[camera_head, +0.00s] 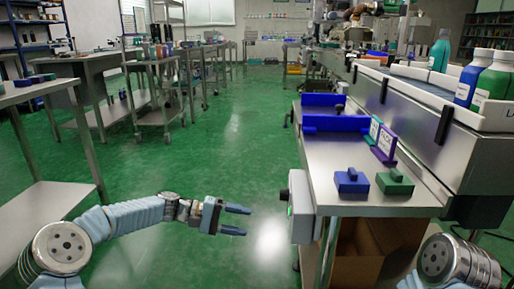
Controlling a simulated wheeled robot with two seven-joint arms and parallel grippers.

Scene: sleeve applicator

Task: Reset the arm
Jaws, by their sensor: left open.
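My left arm comes in from the lower left in a pale blue sleeve. Its gripper (236,220) is open and empty, pointing right over the green floor, left of the steel machine table. My right arm shows only as a rounded joint (437,258) at the lower right. Its gripper is not in view.
The steel machine table (340,160) at right carries a blue block (351,181), a green block (395,181) and blue guides (336,123). Bottles (494,85) stand at the upper right. A cardboard box (372,245) sits beneath. The green floor (225,130) is clear.

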